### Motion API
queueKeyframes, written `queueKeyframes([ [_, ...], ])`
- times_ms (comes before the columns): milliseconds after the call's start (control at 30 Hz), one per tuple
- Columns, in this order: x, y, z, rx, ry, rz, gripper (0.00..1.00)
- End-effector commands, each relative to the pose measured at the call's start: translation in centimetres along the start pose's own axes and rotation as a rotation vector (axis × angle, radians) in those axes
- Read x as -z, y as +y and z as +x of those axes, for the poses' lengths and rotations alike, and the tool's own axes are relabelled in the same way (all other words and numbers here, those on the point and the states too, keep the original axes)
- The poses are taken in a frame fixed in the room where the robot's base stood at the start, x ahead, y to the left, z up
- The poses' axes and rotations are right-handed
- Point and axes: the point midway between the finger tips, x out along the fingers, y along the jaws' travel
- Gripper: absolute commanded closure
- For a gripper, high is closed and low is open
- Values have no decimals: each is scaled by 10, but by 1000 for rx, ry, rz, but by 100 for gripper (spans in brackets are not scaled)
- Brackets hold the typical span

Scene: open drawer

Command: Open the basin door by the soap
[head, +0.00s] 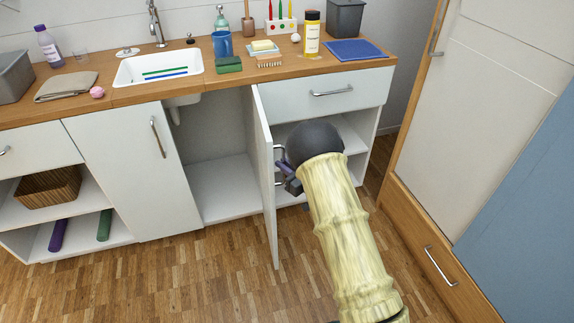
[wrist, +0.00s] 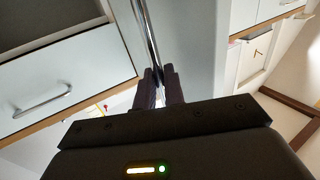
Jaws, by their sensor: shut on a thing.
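The basin door (head: 262,180) by the soap is swung well open and shows almost edge-on in the head view. My gripper (head: 287,176) is at its outer face, on the right side. In the wrist view my gripper (wrist: 160,84) is shut on the metal door handle (wrist: 148,35), with the door panel (wrist: 190,40) right beside it. The yellow soap (head: 262,45) sits in a dish on the counter above. The white basin (head: 158,68) is set in the counter at left. My arm hides part of the shelves behind.
The cupboard behind the open door looks empty (head: 225,180). A closed drawer (head: 325,95) is above the open shelves at right. The left basin door (head: 135,165) is closed. A tall wardrobe (head: 490,90) stands at right. Parquet floor (head: 180,280) in front is clear.

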Motion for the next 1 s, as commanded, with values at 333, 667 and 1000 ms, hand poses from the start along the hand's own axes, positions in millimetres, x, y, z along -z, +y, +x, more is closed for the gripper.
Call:
queueKeyframes([
  [333,5,0,3,12,13,-4,100],
  [667,3,0,2,12,9,-2,68],
  [1000,1,4,-1,5,5,-1,68],
])
